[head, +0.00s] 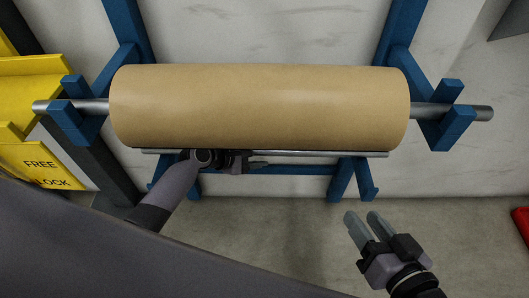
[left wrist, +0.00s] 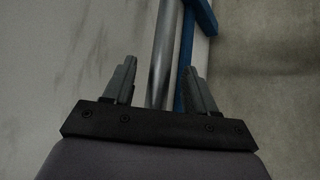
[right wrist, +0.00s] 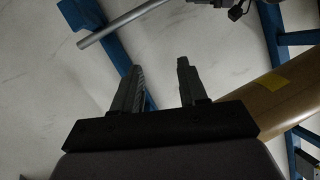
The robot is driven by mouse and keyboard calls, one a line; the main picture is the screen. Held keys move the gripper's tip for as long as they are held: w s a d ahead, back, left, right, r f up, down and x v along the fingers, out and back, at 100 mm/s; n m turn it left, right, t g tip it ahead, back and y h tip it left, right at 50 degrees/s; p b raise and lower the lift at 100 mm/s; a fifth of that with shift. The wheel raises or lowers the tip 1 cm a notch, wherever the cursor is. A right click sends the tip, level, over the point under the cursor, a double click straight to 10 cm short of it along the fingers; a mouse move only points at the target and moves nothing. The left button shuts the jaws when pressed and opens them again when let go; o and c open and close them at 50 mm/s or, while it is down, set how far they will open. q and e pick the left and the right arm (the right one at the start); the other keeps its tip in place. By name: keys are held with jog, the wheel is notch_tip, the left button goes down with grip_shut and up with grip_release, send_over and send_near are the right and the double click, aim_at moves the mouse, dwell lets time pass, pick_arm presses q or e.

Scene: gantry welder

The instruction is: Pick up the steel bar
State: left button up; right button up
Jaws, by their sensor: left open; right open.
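A thin steel bar (head: 325,154) runs level just below the front of a large brown roll. In the left wrist view the steel bar (left wrist: 164,50) passes between the fingers of my left gripper (left wrist: 160,66). My left gripper (head: 262,160) is open at the bar, left of its middle in the head view; contact cannot be told. My right gripper (head: 363,216) is open and empty, below and apart from the bar's right end. In the right wrist view the bar's free end (right wrist: 110,29) shows at the upper left, beyond the right gripper (right wrist: 160,66).
The brown roll (head: 260,105) hangs above the bar on a thicker shaft (head: 470,112) in blue brackets (head: 446,115). Blue frame legs (head: 342,180) stand below. A yellow sign (head: 40,165) is at the left. Floor (head: 280,230) between the grippers is clear.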

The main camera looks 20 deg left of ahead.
pick_arm(q)
grip_shut()
jog(key=shift+r, duration=0.1)
jog(key=shift+r, duration=0.15)
